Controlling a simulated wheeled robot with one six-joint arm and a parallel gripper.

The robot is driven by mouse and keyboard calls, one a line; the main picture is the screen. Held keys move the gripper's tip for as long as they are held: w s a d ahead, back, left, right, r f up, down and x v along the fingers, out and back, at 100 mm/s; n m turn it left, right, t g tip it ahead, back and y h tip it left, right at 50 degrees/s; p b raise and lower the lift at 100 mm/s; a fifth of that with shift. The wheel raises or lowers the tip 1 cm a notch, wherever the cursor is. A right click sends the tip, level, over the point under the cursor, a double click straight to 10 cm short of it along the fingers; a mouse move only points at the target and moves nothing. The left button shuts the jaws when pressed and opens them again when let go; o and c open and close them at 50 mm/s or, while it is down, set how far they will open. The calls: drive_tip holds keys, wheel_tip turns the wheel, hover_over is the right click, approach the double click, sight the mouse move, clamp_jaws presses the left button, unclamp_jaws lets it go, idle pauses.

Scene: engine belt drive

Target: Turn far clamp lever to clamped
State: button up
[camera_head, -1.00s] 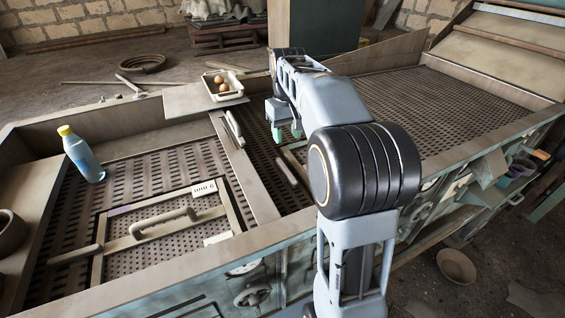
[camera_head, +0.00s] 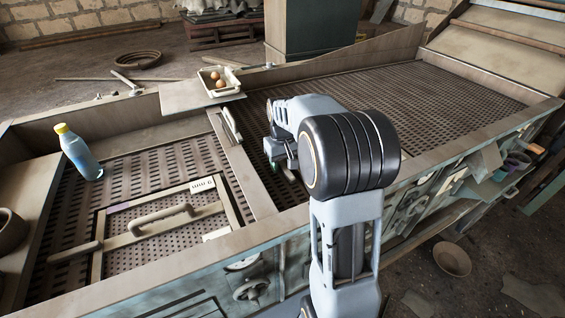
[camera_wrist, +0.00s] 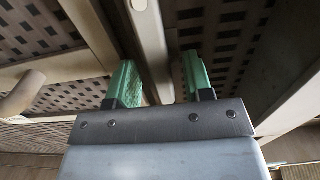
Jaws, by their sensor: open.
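A pale lever (camera_head: 231,124) stands along the far part of the divider rail in the head view; I take it for the far clamp lever, though I cannot be sure. My gripper (camera_head: 276,165) is right of the divider, low over the perforated bed, largely hidden behind my arm. In the wrist view its green fingers (camera_wrist: 159,76) are open and apart. A pale narrow bar (camera_wrist: 150,38) runs between them in the picture. It may be a lever; I cannot tell its depth or whether the fingers touch it.
A framed panel with a handle (camera_head: 163,220) lies on the left bed, with another pale lever (camera_head: 75,253) at its left. A bottle (camera_head: 79,152) and a tray with eggs (camera_head: 221,82) stand near the edges. The right bed (camera_head: 420,95) is clear.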

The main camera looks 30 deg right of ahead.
clamp_jaws()
idle(0.4)
